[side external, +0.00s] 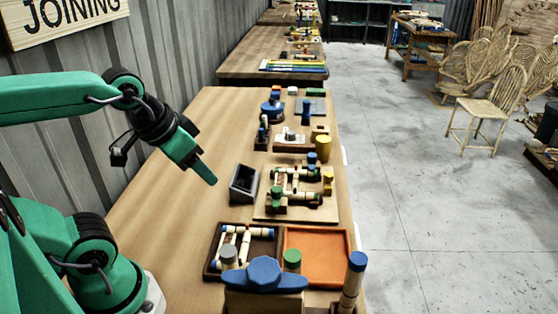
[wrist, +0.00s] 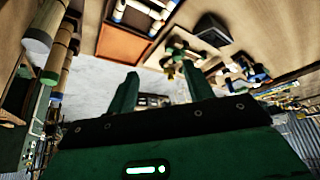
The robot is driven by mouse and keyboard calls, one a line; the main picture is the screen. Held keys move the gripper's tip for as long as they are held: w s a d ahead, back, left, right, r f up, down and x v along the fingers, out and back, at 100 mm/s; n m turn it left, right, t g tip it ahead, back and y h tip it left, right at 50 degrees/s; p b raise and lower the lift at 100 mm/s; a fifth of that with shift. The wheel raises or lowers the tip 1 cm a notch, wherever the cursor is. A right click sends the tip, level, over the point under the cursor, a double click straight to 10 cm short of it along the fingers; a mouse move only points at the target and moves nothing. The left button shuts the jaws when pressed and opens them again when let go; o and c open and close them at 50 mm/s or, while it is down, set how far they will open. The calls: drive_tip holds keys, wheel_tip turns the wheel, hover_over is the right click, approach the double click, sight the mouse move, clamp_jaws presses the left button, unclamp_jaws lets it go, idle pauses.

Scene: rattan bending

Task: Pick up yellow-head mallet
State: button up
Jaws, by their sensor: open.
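I cannot pick out a yellow-head mallet for certain. A short yellow cylinder (side external: 323,149) stands near the right edge of the workbench, and a smaller yellow piece (side external: 328,176) sits on the wooden jig board. Grey-topped (side external: 229,256), green-topped (side external: 291,259) and blue-topped (side external: 357,263) handle-like pieces stand at the front. The grey-topped one also shows at the left of the wrist view (wrist: 40,40). My gripper (side external: 207,175) hangs above the left part of the bench, short of the jig. In the wrist view its fingers (wrist: 160,88) are apart with nothing between them.
A dark open box (side external: 244,184) stands between my gripper and the jig board (side external: 262,213). A tray with pale rods (side external: 214,262) and an orange tray (side external: 318,254) lie nearer the front. A blue star-shaped knob (side external: 264,272) rises at the front. The bench's left side (side external: 180,220) is clear.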

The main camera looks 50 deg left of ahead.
drive_tip(key=w+a+r+m, duration=0.1)
drive_tip(key=w+r, duration=0.1)
drive_tip(key=w, duration=0.4)
drive_tip(key=w+a+r+m, duration=0.1)
drive_tip(key=w+a+r, duration=0.1)
drive_tip(key=w, duration=0.5)
drive_tip(key=m+g+y, duration=0.1)
drive_tip(key=m+g, duration=0.1)
drive_tip(key=m, duration=0.5)
hover_over(301, 146)
drive_tip(key=s, duration=0.2)
drive_tip(key=shift+w+d+f, duration=0.1)
drive_tip(key=shift+f, duration=10.1)
drive_tip(key=shift+f, duration=0.1)
drive_tip(key=shift+d+x, duration=0.2)
drive_tip(key=shift+x, duration=2.25)
drive_tip(key=shift+w+a+f, duration=0.15)
drive_tip(key=shift+f, duration=0.1)
